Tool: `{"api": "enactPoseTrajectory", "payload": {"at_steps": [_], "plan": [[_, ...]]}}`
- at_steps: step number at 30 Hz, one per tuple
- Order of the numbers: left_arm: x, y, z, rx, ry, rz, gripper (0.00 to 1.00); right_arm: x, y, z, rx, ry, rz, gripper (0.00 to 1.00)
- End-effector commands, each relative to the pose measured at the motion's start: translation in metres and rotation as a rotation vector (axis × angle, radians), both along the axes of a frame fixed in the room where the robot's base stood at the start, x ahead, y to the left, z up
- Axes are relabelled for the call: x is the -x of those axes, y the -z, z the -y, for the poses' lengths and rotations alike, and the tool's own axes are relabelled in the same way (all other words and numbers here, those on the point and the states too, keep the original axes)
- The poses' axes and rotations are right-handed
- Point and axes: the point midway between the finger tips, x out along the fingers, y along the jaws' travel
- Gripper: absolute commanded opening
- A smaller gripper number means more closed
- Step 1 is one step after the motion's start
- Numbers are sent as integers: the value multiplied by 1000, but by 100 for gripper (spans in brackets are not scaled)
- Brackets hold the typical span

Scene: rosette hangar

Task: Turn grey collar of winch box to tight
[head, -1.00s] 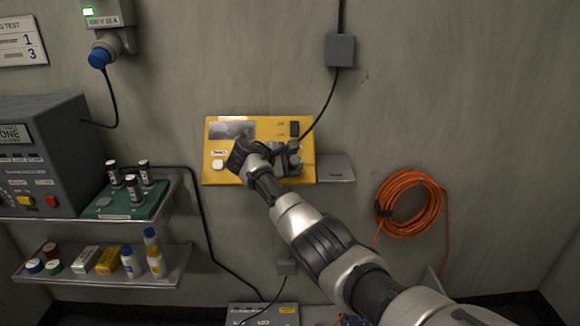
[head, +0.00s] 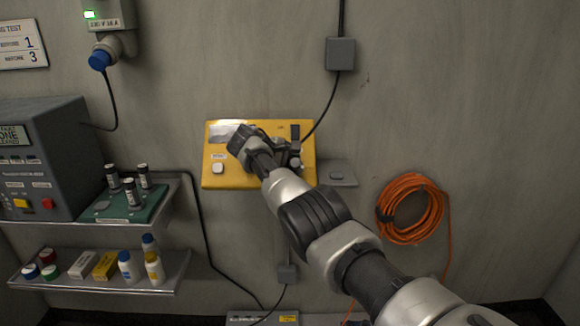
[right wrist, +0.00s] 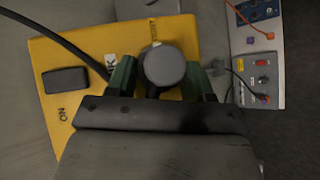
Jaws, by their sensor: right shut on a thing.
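The yellow winch box (head: 228,178) is mounted on the wall in the middle of the head view. Its front also fills much of the right wrist view (right wrist: 90,55). My right gripper (right wrist: 164,84) reaches it and is shut on the round grey collar (right wrist: 165,67), with a green finger on either side. In the head view my right gripper (head: 284,150) hides most of the collar and part of the panel. A small printed label beside the collar is mostly hidden, so its setting cannot be read. My left gripper is not in view.
The box carries a black switch (right wrist: 66,80) marked ON and a white button (head: 217,168). A small grey shelf (head: 338,174) is right of it. An orange hose coil (head: 409,233) hangs further right. Two loaded shelves (head: 150,276) stand left. A cable drops from above.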

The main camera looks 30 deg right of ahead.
Motion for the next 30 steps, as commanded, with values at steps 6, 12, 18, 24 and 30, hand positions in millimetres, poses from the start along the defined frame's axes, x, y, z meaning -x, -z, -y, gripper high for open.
{"api": "enactPoseTrajectory", "payload": {"at_steps": [6,12,18,24,30], "plan": [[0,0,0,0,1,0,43,1,2,0,-4,3,-3,58],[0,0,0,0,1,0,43,0,1,0,-2,2,-1,78],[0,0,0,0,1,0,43,0,0,0,0,1,-1,78],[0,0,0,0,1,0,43,0,-12,-17,0,-2,1,78],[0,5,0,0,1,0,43,2,-36,-50,0,-3,2,78]]}}
